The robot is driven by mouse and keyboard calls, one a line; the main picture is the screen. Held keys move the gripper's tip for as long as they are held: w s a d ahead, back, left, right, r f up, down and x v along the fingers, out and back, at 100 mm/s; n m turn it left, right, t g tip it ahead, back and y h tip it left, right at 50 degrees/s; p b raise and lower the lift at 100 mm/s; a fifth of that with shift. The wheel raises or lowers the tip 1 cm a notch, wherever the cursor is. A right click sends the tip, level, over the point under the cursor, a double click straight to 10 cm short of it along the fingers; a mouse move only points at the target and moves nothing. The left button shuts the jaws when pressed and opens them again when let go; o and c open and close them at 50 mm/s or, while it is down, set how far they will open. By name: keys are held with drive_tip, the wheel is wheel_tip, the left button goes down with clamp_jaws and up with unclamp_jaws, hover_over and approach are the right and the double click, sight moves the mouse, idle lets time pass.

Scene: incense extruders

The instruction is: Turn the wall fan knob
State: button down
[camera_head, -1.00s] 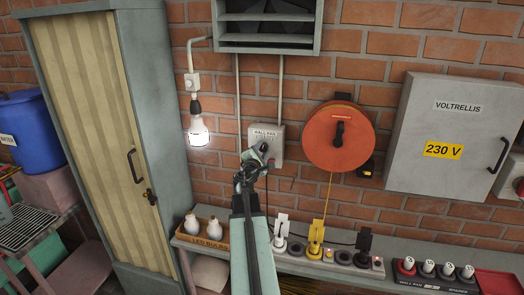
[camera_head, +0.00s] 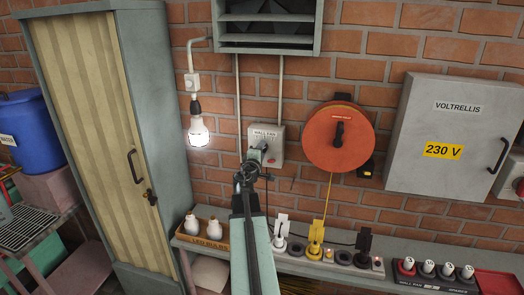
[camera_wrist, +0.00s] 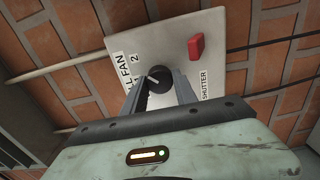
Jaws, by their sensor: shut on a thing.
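The wall fan control box (camera_head: 278,145) is a pale grey plate on the brick wall, lettered WALL FAN. In the wrist view its plate (camera_wrist: 225,30) shows "FAN", the numeral 2, "SHUTTER" and a red switch (camera_wrist: 196,47). The round black fan knob (camera_wrist: 158,79) has a white pointer mark on its face. My gripper (camera_wrist: 160,88) has its two grey fingers around the knob's sides and is shut on it. In the head view my gripper (camera_head: 258,153) is at the box, covering its lower left part, so the knob is hard to make out there.
The louvred wall fan (camera_head: 267,22) is above the box. A lit bulb (camera_head: 198,131) hangs left, near the tall cabinet (camera_head: 165,120). An orange cable reel (camera_head: 318,140) is to the right. Plugs and an LED bulbs tray (camera_head: 205,240) stand on the shelf below.

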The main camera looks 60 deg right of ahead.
idle(0.4)
drive_tip(key=c, duration=1)
unclamp_jaws()
drive_tip(key=shift+o, duration=0.2)
drive_tip(key=v, duration=0.7)
drive_tip(key=shift+a, duration=0.4)
